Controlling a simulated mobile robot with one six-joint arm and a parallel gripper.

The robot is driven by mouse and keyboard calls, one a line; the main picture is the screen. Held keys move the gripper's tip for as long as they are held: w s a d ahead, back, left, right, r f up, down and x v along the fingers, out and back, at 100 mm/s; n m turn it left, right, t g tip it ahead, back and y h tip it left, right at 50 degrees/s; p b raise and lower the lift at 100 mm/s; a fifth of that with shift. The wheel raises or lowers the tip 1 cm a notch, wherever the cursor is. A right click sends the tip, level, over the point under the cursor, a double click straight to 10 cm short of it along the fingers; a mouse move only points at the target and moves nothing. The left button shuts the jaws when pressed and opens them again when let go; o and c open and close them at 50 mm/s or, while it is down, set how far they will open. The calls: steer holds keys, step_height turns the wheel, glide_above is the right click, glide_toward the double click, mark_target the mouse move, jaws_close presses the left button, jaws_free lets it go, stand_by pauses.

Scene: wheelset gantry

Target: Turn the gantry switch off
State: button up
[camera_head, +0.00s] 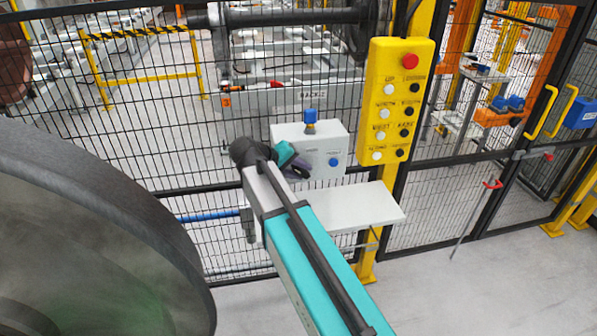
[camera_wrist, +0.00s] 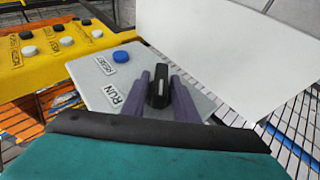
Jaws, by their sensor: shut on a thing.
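The gantry switch is a black knob with a white mark (camera_wrist: 158,86) in the wrist view, on a light grey control box (camera_wrist: 97,73) beside a label reading RUN. My gripper (camera_wrist: 160,93) has its two purple fingers on either side of the knob and is shut on it. The white mark runs roughly along the fingers; I cannot tell which setting it shows. In the head view, my gripper (camera_head: 296,167) reaches the left front of the control box (camera_head: 335,140), and the knob is hidden behind it.
A blue button (camera_wrist: 121,55) sits on the same box face. A yellow button panel (camera_head: 397,100) hangs to the right of the box. A light grey shelf (camera_head: 370,205) juts out below. Black mesh fence stands behind, and a large dark wheel (camera_head: 150,225) fills the left.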

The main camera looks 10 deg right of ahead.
steer(key=o, duration=0.8)
steer(key=shift+s+a, duration=0.1)
steer(key=shift+a, duration=0.05)
steer(key=b+v, duration=0.3)
steer(key=v, duration=1)
steer(key=shift+s+a+r, duration=0.1)
steer(key=shift+a+r, duration=0.05)
steer(key=shift+r, duration=0.1)
